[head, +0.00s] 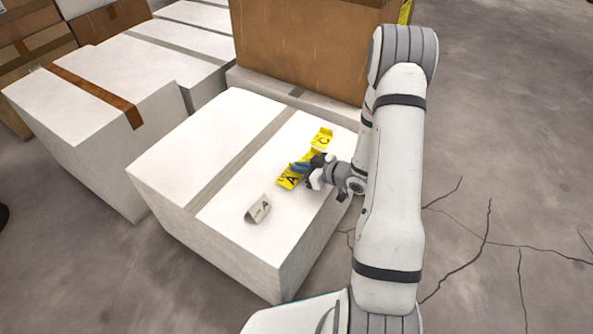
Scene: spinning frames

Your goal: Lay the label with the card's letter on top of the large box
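A small white folded card (258,210) with the letter A stands on the front white box (190,130). A yellow label with the letter A (288,181) lies behind it on the same box. A yellow label with the letter C (322,138) lies further back. More yellow shows between them, partly hidden by my gripper. My gripper (302,168) is low over the box top at the upper edge of the A label. Its bluish fingertips are too small to tell whether they are open or hold anything. A large brown box (300,45) stands behind; its top is outside the view.
Other white boxes (95,90) with tape strips stand at the left and back. Brown boxes (110,18) are at the upper left. My arm covers part of the right side. The cracked concrete floor (510,150) is clear at the right.

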